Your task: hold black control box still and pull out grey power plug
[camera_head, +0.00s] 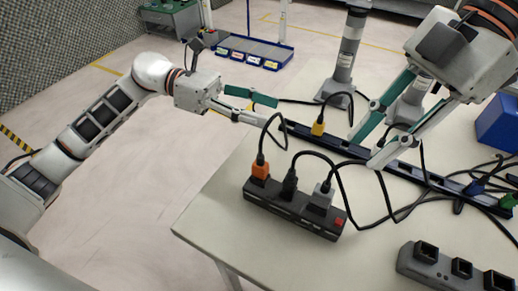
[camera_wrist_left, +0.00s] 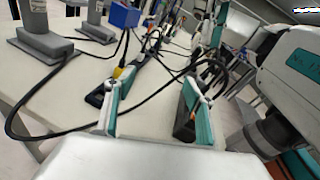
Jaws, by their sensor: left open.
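The black control box (camera_head: 285,211) lies on the table with several sockets and a red switch at its right end. The grey power plug (camera_head: 321,195) sits in it near that end, with a black cable. A black plug (camera_head: 289,183) and an orange plug (camera_head: 260,168) are in the same box. My left gripper (camera_head: 268,110) is open and empty beyond the box. In the left wrist view its fingers (camera_wrist_left: 155,95) are spread, and the right one partly hides a dark box with an orange part. My right gripper (camera_head: 366,152) is open above the table, behind and right of the grey plug.
A long dark strip (camera_head: 405,171) with a yellow plug (camera_head: 318,127) runs behind the box. Loose black cables cross the table. A grey socket block (camera_head: 455,268) lies front right, a blue box (camera_head: 498,124) back right. Bare table lies left of the control box.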

